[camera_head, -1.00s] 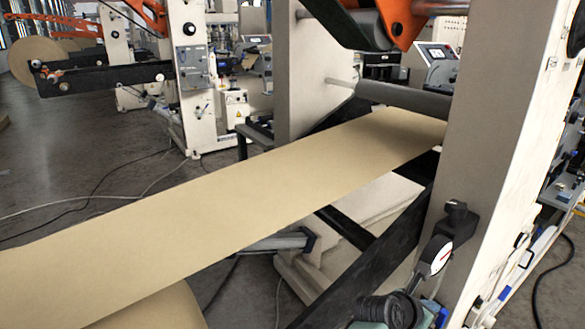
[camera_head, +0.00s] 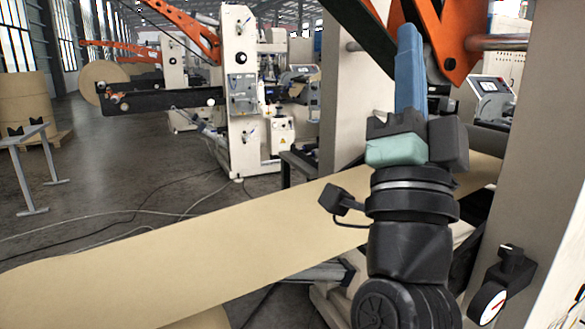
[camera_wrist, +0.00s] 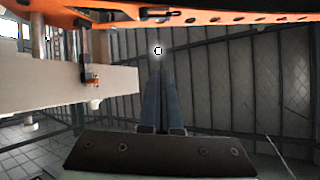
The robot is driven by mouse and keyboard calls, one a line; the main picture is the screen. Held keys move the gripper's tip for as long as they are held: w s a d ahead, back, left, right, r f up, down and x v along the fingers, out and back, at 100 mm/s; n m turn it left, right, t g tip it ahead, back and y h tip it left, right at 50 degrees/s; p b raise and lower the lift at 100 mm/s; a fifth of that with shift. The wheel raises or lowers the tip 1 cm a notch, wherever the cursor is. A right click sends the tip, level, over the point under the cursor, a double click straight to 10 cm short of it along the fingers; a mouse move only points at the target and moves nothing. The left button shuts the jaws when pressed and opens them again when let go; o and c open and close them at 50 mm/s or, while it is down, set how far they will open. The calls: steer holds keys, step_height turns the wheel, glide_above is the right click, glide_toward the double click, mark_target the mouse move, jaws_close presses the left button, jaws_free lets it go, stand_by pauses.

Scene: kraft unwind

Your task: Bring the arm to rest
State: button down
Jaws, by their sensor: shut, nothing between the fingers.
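My gripper (camera_head: 408,32) stands upright in the head view, its blue fingers shut together and pointing up, with nothing between them. The black wrist and arm links below it stand in front of the brown kraft web (camera_head: 190,240) and hide part of it. In the wrist view the closed blue fingers (camera_wrist: 161,75) point toward the ceiling (camera_wrist: 215,75).
An orange machine arm (camera_head: 440,35) is close beside the fingertips in the head view. A pale machine frame (camera_head: 545,150) with a dial gauge (camera_head: 490,303) stands at right. An orange beam (camera_wrist: 220,14) crosses the wrist view. Open floor (camera_head: 110,180) lies at left.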

steer(key=s+a+r+n+y, duration=0.2)
steer(key=s+a+n+y, duration=0.65)
steer(key=a+n, duration=0.45)
step_height(320, 180, up, 16)
steer(key=s+n+h+p, duration=0.1)
steer(key=p, duration=1.4)
steer(key=shift+s+d+p, duration=0.15)
steer(key=shift+s+p, duration=0.05)
steer(key=shift+p, duration=0.2)
